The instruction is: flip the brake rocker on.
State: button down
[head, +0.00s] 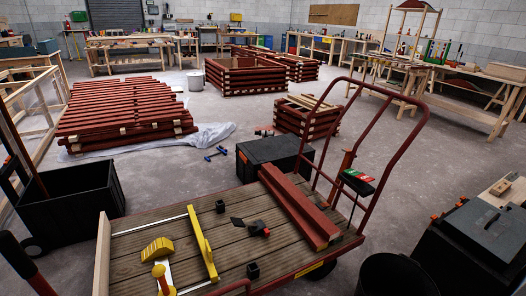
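The brake rocker (358,176) appears to be the small red and green piece on top of a dark box. The box sits on a reddish post beside the tubular push handle of the flatbed cart (200,230), right of centre. It is too small for me to tell which side of the rocker is pressed. My gripper does not show in this view, and nothing is seen touching the rocker.
The cart's red handle frame (407,110) rises around the post. A black bin (395,275) and a dark case (475,235) stand to the right. Grey floor (440,165) is open behind.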

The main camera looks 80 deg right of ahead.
aim_at(366, 179)
jog(key=k+l+z, duration=0.1)
jog(key=k, duration=0.4)
jog(key=k+l+z, duration=0.1)
jog(key=k, duration=0.35)
jog(key=k+l+z, duration=0.1)
jog(key=k+l, duration=0.15)
jog(key=k, duration=0.25)
jog(key=k+l+z, duration=0.15)
jog(key=k, duration=0.3)
jog(key=k+l+z, duration=0.1)
jog(key=k+l, duration=0.25)
jog(key=k, duration=0.15)
jog(key=i+u, duration=0.3)
jog(key=i+j+u, duration=0.2)
jog(key=i, duration=0.8)
jog(key=i+z, duration=0.8)
jog(key=z, duration=0.15)
jog(key=i+z, duration=0.3)
jog(key=z, duration=0.15)
jog(key=i+j+z, duration=0.1)
jog(key=i+z, duration=0.15)
jog(key=z, duration=0.2)
jog(key=i+j+z, duration=0.2)
jog(key=z, duration=0.25)
jog(key=i+j+z, duration=0.25)
jog(key=z, duration=0.2)
